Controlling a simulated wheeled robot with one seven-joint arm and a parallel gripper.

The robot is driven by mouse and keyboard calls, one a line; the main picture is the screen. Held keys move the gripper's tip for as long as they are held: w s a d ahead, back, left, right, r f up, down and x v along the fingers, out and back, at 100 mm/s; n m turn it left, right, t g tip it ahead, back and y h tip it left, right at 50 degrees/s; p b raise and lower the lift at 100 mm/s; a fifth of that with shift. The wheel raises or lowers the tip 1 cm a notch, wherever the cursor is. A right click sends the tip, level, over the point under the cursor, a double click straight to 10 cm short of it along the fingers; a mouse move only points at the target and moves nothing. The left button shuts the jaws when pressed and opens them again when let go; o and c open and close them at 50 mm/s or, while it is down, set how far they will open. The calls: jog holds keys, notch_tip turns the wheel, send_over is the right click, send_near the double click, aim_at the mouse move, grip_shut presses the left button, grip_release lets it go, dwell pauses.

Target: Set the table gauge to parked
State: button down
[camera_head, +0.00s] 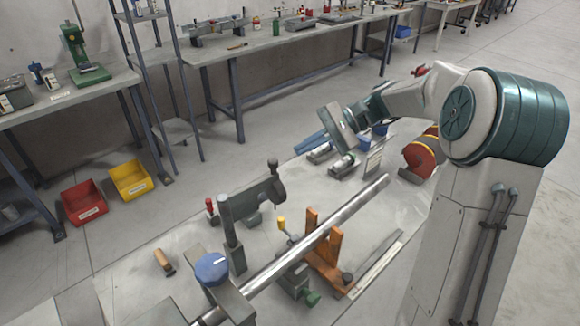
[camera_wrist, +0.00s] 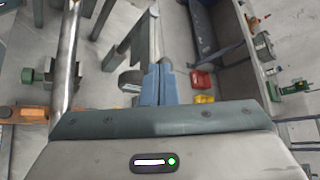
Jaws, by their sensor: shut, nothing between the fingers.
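No part is labelled as the table gauge, and I cannot tell for sure which one it is. A grey-green upright post with a side arm (camera_head: 250,197) and a dark ball on top stands on the pale work table; a similar grey arm (camera_wrist: 148,38) shows in the wrist view. Near it are a small red-topped part (camera_head: 210,205) and a yellow-topped lever (camera_head: 282,224). A long metal rod (camera_head: 318,236) crosses the table. My gripper (camera_head: 303,145) is shut and empty, apart from the post, beyond its right side. Its blue fingers (camera_wrist: 158,86) meet in the wrist view.
An orange bracket (camera_head: 325,252) straddles the rod. A blue-capped part (camera_head: 211,268) is at its near end. A red round unit (camera_head: 421,153) is at the far right. Red (camera_head: 84,201) and yellow (camera_head: 131,179) bins lie on the floor. Benches line the wall.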

jog(key=s+d+r+t+h+b, duration=0.2)
jog(key=s+d+t, duration=0.5)
jog(key=t, duration=0.1)
jog(key=r+p+x, duration=0.1)
jog(key=p+x, duration=0.2)
jog(key=x, duration=1)
jog(key=shift+w+a+n, duration=0.3)
jog(key=shift+a, duration=0.2)
jog(key=shift+w+d, duration=0.1)
